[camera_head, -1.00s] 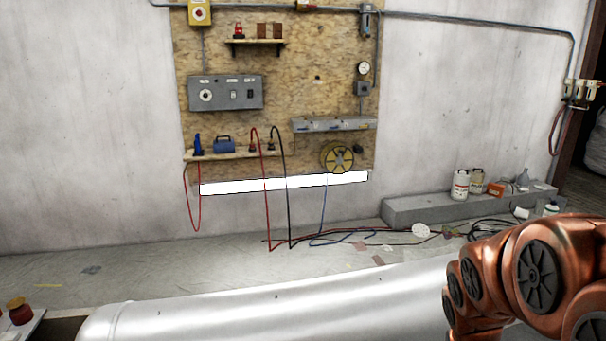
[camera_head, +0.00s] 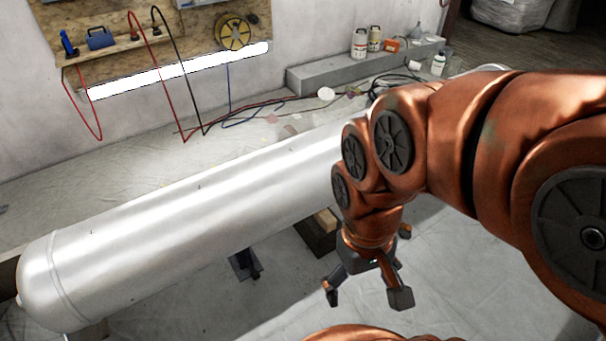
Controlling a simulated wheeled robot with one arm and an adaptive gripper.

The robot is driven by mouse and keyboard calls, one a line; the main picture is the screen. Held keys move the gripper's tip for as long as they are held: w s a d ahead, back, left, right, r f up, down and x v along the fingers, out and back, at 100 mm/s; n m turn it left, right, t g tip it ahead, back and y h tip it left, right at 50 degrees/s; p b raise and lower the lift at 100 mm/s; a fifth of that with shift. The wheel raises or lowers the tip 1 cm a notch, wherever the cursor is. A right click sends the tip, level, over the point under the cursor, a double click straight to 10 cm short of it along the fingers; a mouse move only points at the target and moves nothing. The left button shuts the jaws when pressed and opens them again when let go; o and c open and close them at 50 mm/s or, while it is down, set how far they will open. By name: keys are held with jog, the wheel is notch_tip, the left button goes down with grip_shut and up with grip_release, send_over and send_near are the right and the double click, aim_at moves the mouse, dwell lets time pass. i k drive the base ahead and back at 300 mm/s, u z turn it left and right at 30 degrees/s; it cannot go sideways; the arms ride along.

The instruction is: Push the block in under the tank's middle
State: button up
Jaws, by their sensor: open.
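The tank (camera_head: 180,235) is a long silver cylinder lying on its side, running from lower left to upper right. My arm hides its right end. Under its front edge, near my wrist, a dark block-like piece with a pale wooden top (camera_head: 325,221) shows. A small dark bracket-like piece (camera_head: 243,264) stands on the floor under the tank, left of it. I cannot tell which of these is the block. My gripper (camera_head: 366,297) points down with its fingers spread, open and empty, in front of the tank and right of both pieces.
The sheeted floor (camera_head: 470,265) in front of the tank is clear around my gripper. Behind the tank, cables (camera_head: 265,108) trail along the floor. A grey ledge (camera_head: 335,70) holds bottles by the wall. A tool board (camera_head: 170,50) hangs above.

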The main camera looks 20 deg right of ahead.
aim_at(324, 218)
jog(key=u, duration=1.65)
jog(key=i, duration=1.35)
jog(key=z, duration=2.6)
